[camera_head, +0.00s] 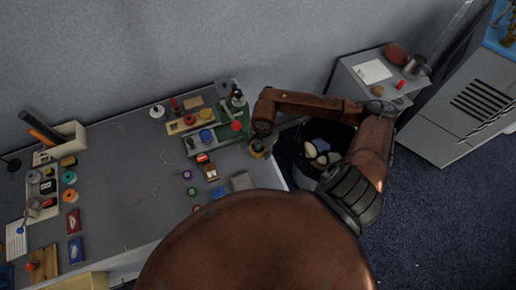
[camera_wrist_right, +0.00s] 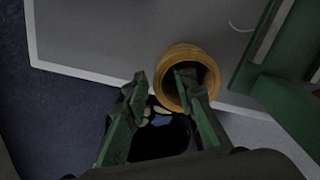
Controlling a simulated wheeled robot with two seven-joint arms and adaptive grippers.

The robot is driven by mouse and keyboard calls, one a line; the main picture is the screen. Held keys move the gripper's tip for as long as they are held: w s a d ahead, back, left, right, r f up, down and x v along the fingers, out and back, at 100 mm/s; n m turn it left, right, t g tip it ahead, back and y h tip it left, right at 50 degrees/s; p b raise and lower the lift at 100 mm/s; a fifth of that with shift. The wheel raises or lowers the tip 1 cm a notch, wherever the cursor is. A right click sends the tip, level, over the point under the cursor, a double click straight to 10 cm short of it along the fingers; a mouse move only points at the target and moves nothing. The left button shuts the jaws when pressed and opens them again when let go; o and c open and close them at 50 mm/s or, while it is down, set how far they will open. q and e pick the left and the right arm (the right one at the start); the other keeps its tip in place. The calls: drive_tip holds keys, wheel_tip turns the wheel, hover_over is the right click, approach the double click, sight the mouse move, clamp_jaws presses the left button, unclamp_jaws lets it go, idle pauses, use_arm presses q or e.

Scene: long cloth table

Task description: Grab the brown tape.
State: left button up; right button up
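The brown tape (camera_wrist_right: 166,93) is a yellowish-brown ring near the table edge in the right wrist view. In the head view the brown tape (camera_head: 257,155) shows small, just below my right gripper (camera_head: 260,140). In the wrist view my right gripper (camera_wrist_right: 160,82) is open. Its right fingertip overlaps the hole of the ring and its left fingertip is outside, left of the ring, so the near-left wall shows between them. I cannot tell whether either finger touches it. My left gripper is not in view.
A dark bin (camera_head: 299,176) with round things stands off the table's right end. A green-edged fixture (camera_wrist_right: 285,75) is close on the right.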

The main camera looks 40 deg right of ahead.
drive_tip(key=shift+f, duration=0.1)
clamp_jaws()
idle(0.5)
